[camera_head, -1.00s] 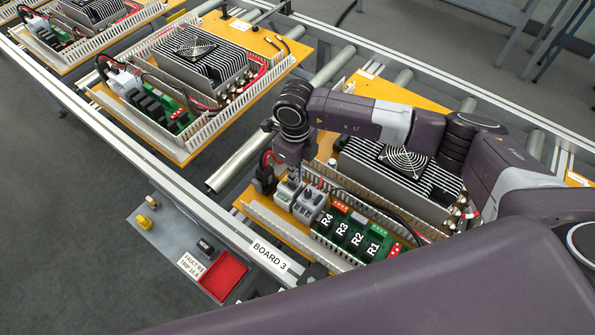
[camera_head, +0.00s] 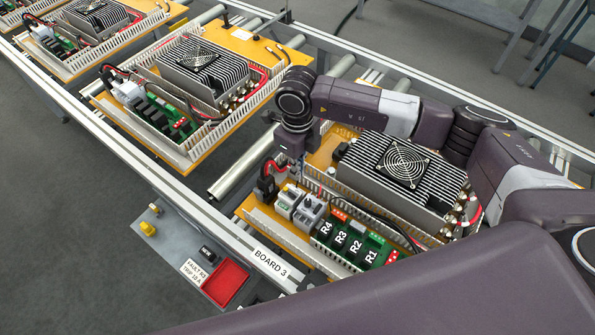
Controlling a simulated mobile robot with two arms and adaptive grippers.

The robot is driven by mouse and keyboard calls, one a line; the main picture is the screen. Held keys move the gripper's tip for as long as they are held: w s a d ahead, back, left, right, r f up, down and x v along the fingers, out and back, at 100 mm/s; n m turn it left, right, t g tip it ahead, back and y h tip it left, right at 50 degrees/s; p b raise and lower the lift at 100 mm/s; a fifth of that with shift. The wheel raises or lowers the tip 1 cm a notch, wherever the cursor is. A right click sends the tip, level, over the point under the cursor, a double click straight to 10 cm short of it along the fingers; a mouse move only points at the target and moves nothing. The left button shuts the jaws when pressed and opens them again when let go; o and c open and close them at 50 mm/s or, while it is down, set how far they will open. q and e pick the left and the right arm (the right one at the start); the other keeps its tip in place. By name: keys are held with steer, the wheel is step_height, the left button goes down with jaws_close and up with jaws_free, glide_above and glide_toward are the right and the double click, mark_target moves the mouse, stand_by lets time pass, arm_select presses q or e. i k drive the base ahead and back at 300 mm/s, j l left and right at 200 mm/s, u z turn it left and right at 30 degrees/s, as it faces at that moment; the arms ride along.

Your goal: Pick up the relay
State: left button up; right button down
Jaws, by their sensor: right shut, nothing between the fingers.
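A row of black relays marked R4, R3, R2 and R1 (camera_head: 341,239) sits on a green circuit board at the front of Board 3. A loose small black block, which looks like a relay (camera_head: 208,252), lies on the grey side shelf beside the red tray. My right gripper (camera_head: 297,172) points down over the back left part of Board 3, near the red and black cables, behind the grey modules. It is shut and empty, and its fingertips are small and partly hidden. It is apart from both the relay row and the loose block. My left gripper is out of view.
A red tray (camera_head: 226,283) and a yellow knob (camera_head: 148,229) are on the shelf (camera_head: 172,243). A finned heat sink with a fan (camera_head: 405,165) and white slotted ducts (camera_head: 277,232) take up much of Board 3. Other boards stand on the conveyor to the left.

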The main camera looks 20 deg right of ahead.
mark_target(341, 237)
steer(key=k, duration=2)
